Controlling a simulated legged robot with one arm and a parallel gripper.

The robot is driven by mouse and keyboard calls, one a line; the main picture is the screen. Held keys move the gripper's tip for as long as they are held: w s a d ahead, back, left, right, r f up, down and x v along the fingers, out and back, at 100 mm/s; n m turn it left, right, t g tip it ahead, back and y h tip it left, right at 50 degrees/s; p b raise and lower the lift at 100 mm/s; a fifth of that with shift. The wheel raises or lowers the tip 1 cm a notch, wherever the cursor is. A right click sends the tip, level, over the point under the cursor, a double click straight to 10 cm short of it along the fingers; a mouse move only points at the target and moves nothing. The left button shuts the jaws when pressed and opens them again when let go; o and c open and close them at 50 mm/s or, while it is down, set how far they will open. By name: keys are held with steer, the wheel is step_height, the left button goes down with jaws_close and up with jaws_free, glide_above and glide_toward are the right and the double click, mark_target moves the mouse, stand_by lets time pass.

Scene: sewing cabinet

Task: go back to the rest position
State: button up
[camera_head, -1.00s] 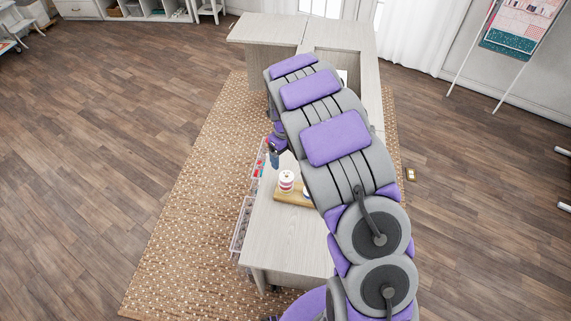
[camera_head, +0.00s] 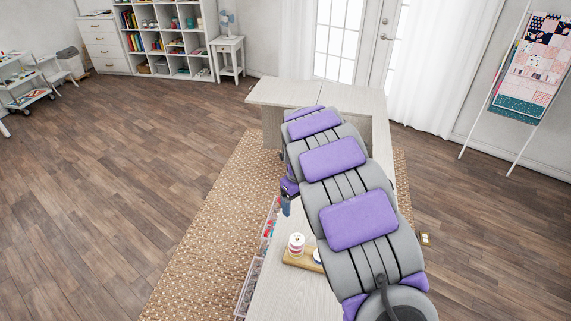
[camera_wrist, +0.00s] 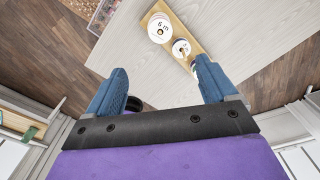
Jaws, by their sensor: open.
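My gripper (camera_wrist: 160,90) is open in the wrist view, with its two blue fingers wide apart and nothing held between them. In the head view my arm stretches over the sewing cabinet (camera_head: 285,295), and only a bit of the gripper (camera_head: 286,205) shows at the arm's left side. A wooden tray (camera_head: 295,259) with white spools lies on the cabinet top beneath the arm. In the wrist view the spools (camera_wrist: 160,28) on the tray are beyond the fingertips, apart from them.
Clear bins with coloured items (camera_head: 268,228) hang along the cabinet's left side. A woven rug (camera_head: 205,255) lies under the cabinet. Open wood floor spreads left. A quilt rack (camera_head: 530,75) stands at right, and shelves (camera_head: 165,40) at the back left.

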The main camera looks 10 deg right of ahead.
steer(key=s+d+r+n, duration=0.1)
steer(key=s+r+n, duration=0.55)
steer(key=s, duration=0.35)
steer(key=s+d+r+n, duration=0.1)
steer(key=s+r+n, duration=0.4)
steer(key=s+n, duration=0.3)
steer(key=s+a+n+g, duration=0.1)
steer(key=s+n, duration=1.4)
steer(key=s, duration=0.8)
steer(key=shift+s+a+g+b, duration=0.3)
steer(key=shift+a+g+b, duration=0.1)
steer(key=shift+b, duration=0.05)
steer(key=shift+r+n, duration=0.1)
steer(key=shift+n, duration=0.15)
